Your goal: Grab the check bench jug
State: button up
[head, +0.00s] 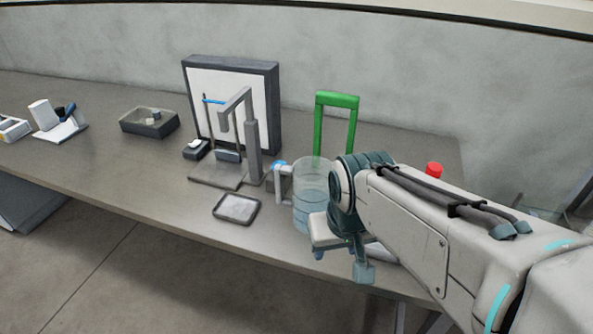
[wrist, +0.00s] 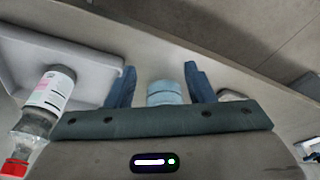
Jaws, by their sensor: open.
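The jug (head: 312,190) is a clear, bluish cylinder with a pale handle on its left side. It stands upright near the front edge of the bench, and my arm partly covers its right side. My gripper (head: 341,260) is at the jug's lower right in the head view. Its two blue fingers are apart with nothing visibly gripped. In the wrist view my gripper (wrist: 160,78) shows a light blue, banded body, apparently the jug (wrist: 165,93), in the gap between the fingers. Whether the fingers touch it cannot be told.
A green frame (head: 337,100) stands behind the jug. A stand with a white backboard (head: 231,105) and a small tray (head: 236,208) are to its left. In the wrist view a red-capped bottle (wrist: 44,105) and a white tray (wrist: 75,62) lie left of my gripper.

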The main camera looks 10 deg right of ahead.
aim_at(309, 173)
jog(key=u, duration=1.9)
jog(key=i, duration=1.3)
jog(key=z, duration=3.5)
